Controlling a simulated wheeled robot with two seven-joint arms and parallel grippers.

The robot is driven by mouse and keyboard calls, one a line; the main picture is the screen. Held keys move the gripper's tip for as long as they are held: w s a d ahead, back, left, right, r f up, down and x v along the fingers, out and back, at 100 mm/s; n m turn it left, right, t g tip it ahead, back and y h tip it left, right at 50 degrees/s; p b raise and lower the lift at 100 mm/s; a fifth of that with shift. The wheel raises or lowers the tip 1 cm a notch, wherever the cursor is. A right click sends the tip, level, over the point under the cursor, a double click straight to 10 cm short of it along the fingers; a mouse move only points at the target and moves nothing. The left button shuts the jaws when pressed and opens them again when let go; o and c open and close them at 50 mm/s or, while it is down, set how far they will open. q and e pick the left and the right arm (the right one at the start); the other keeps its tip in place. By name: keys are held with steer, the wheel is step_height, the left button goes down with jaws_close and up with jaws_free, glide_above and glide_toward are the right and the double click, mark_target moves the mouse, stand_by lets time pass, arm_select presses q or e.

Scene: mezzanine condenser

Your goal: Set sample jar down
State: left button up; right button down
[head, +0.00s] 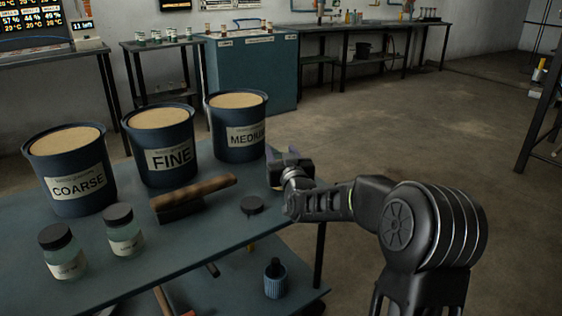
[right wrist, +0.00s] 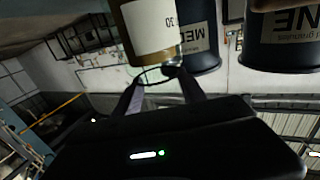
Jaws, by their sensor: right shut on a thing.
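My right gripper (head: 288,162) is at the right edge of the teal table, just right of the MEDIUM bucket. It is shut on a sample jar. In the right wrist view the jar (right wrist: 150,32) shows amber-brown with a white label, upside down in that picture, between the fingers (right wrist: 160,88). In the head view the gripper mostly hides the jar, so I cannot tell whether its base touches the table. A black round lid (head: 252,205) lies on the table below the gripper. My left gripper is out of view.
Buckets marked COARSE (head: 75,190), FINE (head: 165,165) and MEDIUM (head: 240,135) line the table's back. A wooden-handled brush (head: 195,193) lies in front. Two black-lidded jars (head: 62,252) (head: 124,232) stand front left. The table (head: 200,240) is bare around the lid.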

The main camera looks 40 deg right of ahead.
steer(key=shift+f, duration=0.55)
steer(key=shift+f, duration=0.1)
steer(key=c, duration=0.7)
jaws_free()
steer(key=shift+o, duration=0.2)
steer(key=p+v, duration=0.1)
steer(key=v, duration=1.1)
steer(key=shift+p, duration=0.4)
